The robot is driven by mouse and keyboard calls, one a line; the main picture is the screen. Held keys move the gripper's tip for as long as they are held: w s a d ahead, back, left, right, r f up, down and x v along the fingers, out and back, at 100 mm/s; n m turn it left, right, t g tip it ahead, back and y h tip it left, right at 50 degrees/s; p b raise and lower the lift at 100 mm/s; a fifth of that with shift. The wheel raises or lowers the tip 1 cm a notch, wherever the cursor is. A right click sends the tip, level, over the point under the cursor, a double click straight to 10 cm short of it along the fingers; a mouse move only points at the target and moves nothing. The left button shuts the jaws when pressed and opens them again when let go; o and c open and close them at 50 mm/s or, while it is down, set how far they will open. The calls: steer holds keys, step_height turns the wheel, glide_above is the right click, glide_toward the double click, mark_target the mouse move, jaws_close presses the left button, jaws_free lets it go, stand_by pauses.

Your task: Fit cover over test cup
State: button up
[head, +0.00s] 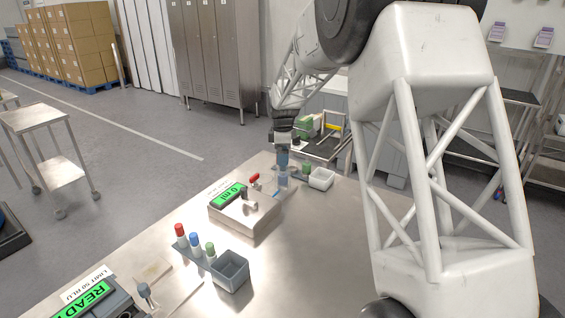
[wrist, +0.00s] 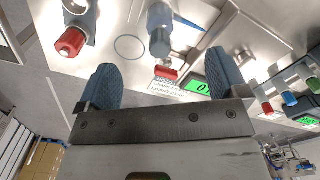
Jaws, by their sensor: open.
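My gripper (head: 283,150) points down over the far end of the steel bench. In the wrist view its two blue-grey pads (wrist: 162,80) stand wide apart with nothing held between them. A translucent blue cylinder (head: 282,180), perhaps the test cup, is just below the gripper on the bench. The wrist view shows a blue-grey cylindrical piece (wrist: 160,28) beyond the gap between the pads, apart from both. I cannot tell whether it is the cup or the cover. A thin ring outline (wrist: 130,47) is on the steel surface beside it.
A meter with a green display (head: 231,194) and a red handle (head: 254,178) stands close by. A rack with capped vials (head: 195,242) and a grey bin (head: 231,272) are nearer. A red-capped fixture (wrist: 70,42) is left in the wrist view.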

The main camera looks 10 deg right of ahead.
steer(key=shift+r, duration=0.75)
